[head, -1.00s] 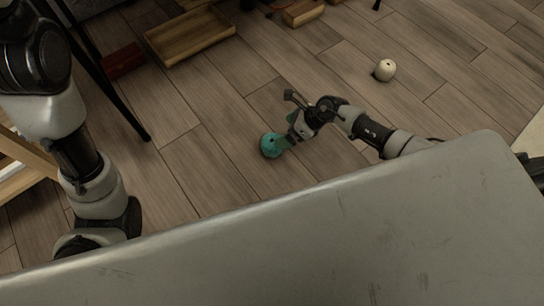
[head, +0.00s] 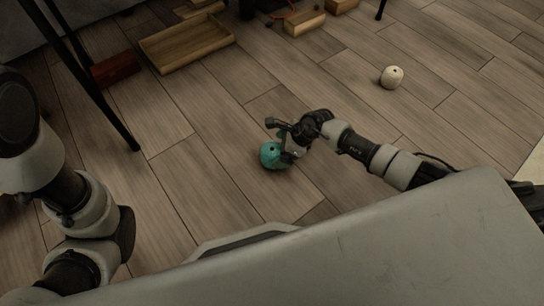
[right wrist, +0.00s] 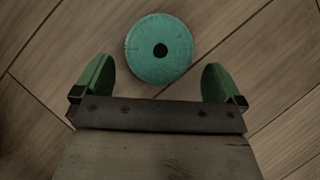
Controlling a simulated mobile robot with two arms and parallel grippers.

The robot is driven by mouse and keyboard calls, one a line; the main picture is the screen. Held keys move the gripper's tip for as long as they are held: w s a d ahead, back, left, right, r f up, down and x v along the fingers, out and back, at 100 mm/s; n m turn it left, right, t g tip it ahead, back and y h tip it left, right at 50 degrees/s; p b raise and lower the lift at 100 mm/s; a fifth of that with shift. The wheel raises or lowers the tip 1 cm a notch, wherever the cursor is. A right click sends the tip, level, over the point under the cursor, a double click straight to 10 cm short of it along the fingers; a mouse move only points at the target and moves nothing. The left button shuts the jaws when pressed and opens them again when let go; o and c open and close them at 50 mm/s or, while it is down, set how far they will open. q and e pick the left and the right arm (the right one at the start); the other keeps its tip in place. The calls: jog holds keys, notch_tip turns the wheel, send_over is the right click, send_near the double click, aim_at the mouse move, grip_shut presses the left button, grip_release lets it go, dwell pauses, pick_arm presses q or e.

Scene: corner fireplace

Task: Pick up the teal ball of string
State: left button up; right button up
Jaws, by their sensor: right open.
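The teal ball of string (head: 270,156) lies on the wooden floor in the head view, at the tip of my right arm. In the right wrist view the teal ball (right wrist: 159,68) is round with a dark hole in its middle. My right gripper (head: 282,146) is open. Its two green fingers (right wrist: 158,80) are spread wide, and the ball sits ahead of and between their tips, not gripped. In the head view the gripper partly covers the ball's right side. My left arm comes in at the left, but its gripper does not show.
A cream ball (head: 392,77) lies on the floor at the right. A wooden tray (head: 186,42), a dark red box (head: 115,70) and a small wooden box (head: 304,21) stand at the back. A thin black leg (head: 92,90) slants down at the left. Floor around the teal ball is clear.

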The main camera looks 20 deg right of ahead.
aim_at(272, 154)
jog(key=b+x, duration=0.4)
jog(key=shift+w+a+f, duration=0.1)
jog(key=shift+a+f, duration=0.1)
jog(key=shift+a, duration=0.1)
jog(key=shift+r, duration=0.1)
jog(key=shift+c, duration=0.3)
jog(key=c, duration=0.9)
jog(key=shift+o, duration=0.2)
